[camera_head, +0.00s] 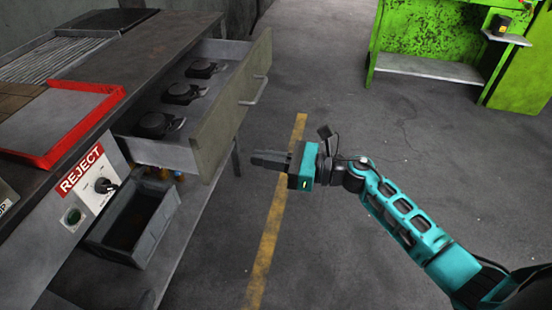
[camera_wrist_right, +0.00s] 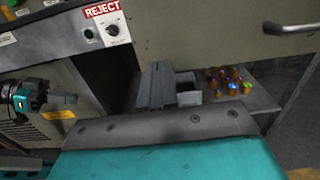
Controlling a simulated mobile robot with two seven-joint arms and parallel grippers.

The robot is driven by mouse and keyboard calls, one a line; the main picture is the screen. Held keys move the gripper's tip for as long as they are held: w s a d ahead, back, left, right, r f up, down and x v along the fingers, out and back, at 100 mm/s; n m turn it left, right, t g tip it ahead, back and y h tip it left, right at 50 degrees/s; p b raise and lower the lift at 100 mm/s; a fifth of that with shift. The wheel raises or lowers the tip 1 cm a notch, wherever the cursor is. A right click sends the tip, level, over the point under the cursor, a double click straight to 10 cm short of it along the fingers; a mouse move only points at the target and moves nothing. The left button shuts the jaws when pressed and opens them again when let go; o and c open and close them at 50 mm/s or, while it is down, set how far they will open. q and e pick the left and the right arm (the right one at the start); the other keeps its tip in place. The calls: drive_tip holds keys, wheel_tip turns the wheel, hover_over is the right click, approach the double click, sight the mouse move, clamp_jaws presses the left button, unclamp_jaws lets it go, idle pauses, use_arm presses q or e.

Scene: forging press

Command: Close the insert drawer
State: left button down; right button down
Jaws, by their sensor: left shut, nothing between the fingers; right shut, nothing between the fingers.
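The insert drawer (camera_head: 232,110) is pulled out from the workbench, and three dark round inserts (camera_head: 180,92) lie inside it. Its front panel carries a bar handle (camera_head: 256,92). My right gripper (camera_head: 258,158) is shut and empty, below and in front of the panel's near end, apart from it in the head view. In the right wrist view the shut fingers (camera_wrist_right: 156,85) show below the drawer front (camera_wrist_right: 200,38), with the handle (camera_wrist_right: 290,28) at upper right.
A red-edged tray (camera_head: 75,135) lies on the bench top. A REJECT panel (camera_head: 83,172) with a knob sits on the bench front. A grey bin (camera_head: 135,225) stands on the shelf below. Open floor with a yellow line (camera_head: 268,240) lies right; a green machine (camera_head: 435,40) stands behind.

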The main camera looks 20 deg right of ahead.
sight(213, 151)
drive_tip(key=x, duration=0.8)
drive_tip(key=shift+w+a, duration=0.2)
drive_tip(key=shift+w, duration=0.05)
use_arm(q)
drive_tip(key=shift+a+f, duration=0.1)
drive_tip(key=shift+f, duration=0.05)
